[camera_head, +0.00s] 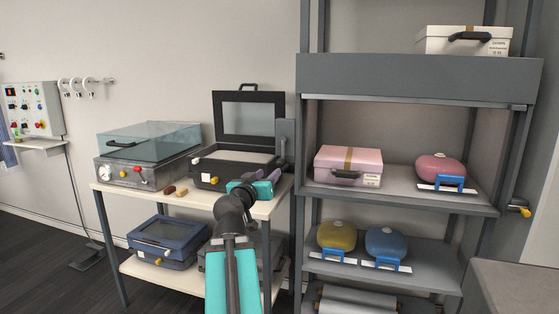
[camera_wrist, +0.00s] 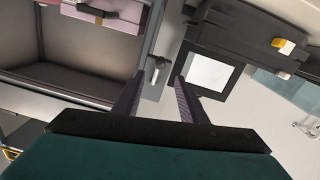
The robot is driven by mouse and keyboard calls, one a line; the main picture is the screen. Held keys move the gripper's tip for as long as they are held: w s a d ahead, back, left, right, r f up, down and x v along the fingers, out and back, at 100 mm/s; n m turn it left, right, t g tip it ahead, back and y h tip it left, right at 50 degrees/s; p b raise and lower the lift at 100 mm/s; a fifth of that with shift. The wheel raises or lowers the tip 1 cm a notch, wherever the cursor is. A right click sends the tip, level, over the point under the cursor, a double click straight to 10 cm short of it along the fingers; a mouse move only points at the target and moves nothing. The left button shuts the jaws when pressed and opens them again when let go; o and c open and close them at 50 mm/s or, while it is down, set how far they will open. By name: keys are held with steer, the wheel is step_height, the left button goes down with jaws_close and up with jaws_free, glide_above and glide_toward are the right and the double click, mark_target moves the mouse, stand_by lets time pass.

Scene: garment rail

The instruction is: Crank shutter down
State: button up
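The grey shutter (camera_head: 418,78) is a broad flat panel across the upper part of the tall grey rack, with a bar along its lower edge. Below it the shelf bay is open. A crank with a yellow grip (camera_head: 519,210) sticks out at the rack's right side, low beside the middle shelf. My gripper (camera_wrist: 158,78) has its two dark fingers apart with nothing held between them. The crank cannot be made out in the wrist view.
A pink box (camera_head: 348,167) and a pink rounded case (camera_head: 440,170) sit on the middle shelf. Yellow (camera_head: 337,235) and blue (camera_head: 386,243) cases sit below. An open black case (camera_head: 248,115) stands on the bench. A grey counter (camera_head: 515,285) stands at the lower right.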

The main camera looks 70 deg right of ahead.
mark_target(278, 165)
steer(key=shift+d+r+p, duration=0.1)
steer(key=shift+d+p, duration=0.4)
steer(key=shift+p, duration=0.6)
steer(key=shift+w+d+p, duration=0.2)
steer(key=shift+d+p, duration=0.4)
steer(key=shift+d, duration=4.9)
steer(key=shift+c, duration=0.5)
jaws_close()
